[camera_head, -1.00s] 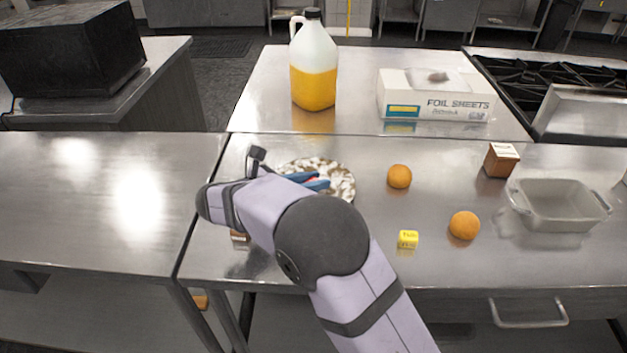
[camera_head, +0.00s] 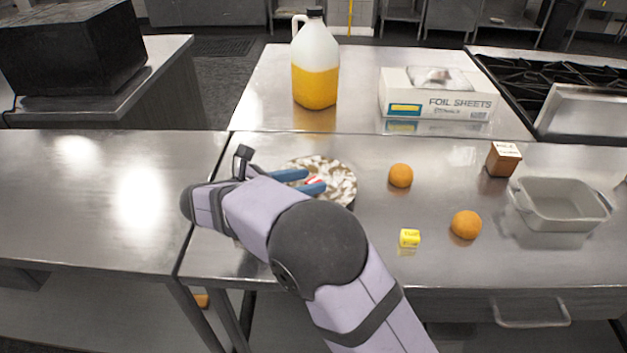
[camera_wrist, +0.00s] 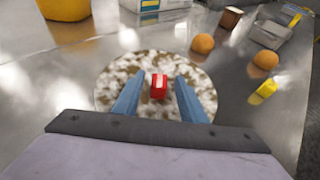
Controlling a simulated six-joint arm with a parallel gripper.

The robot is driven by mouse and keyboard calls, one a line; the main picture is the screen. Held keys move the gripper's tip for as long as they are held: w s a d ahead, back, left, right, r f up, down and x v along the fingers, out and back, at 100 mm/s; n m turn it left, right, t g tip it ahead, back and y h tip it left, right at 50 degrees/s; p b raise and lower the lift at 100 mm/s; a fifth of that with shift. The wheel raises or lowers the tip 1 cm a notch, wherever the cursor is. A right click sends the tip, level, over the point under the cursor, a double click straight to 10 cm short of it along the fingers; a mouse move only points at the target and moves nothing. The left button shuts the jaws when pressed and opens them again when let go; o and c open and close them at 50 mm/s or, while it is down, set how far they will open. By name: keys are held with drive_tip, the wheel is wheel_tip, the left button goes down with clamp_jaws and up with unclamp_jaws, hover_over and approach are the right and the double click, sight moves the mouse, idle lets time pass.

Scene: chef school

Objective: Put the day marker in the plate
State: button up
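A round plate (camera_head: 342,182) with a brown and white mottled pattern lies on the steel counter, partly hidden by my arm in the head view. It shows more fully in the wrist view (camera_wrist: 110,87). A small red block (camera_wrist: 159,87) with a pale patch, perhaps the day marker, appears inside the plate. The fingers also show in the head view (camera_head: 302,181).
A small yellow lettered block (camera_head: 410,238), two oranges (camera_head: 401,175) (camera_head: 466,224), a brown box (camera_head: 503,159) and a grey baking dish (camera_head: 561,205) stand to the right. Behind are a yellow-filled jug (camera_head: 315,75) and a foil sheets box (camera_head: 438,95).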

drive_tip(key=v, duration=0.9)
drive_tip(key=shift+d+r, duration=0.1)
drive_tip(key=d+m+g+p, duration=0.1)
drive_tip(key=d, duration=0.1)
drive_tip(key=d+r+m+g+p, duration=0.1)
drive_tip(key=d+p, duration=0.1)
drive_tip(key=d, duration=0.1)
drive_tip(key=d+r+m+g+p, duration=0.1)
drive_tip(key=d+p, duration=0.1)
drive_tip(key=d, duration=0.1)
drive_tip(key=shift+d+y, duration=0.1)
drive_tip(key=shift+y, duration=0.2)
drive_tip(key=s+d+r+m+g+y+p, duration=0.2)
drive_tip(key=s+d+m+g+p, duration=0.25)
drive_tip(key=d+m+p, duration=0.45)
drive_tip(key=s+d+r+m+g+y+p, duration=0.1)
drive_tip(key=s+d+r+m+y+p, duration=0.2)
drive_tip(key=s+m+p, duration=0.3)
drive_tip(key=s+d+r+m+g+y+p, duration=0.1)
drive_tip(key=s+d+r+m+y+p, duration=0.2)
drive_tip(key=s+m+p, duration=0.4)
drive_tip(key=s+d+m+y, duration=0.1)
drive_tip(key=s+d+m, duration=0.1)
drive_tip(key=s, duration=0.1)
drive_tip(key=shift+r, duration=0.2)
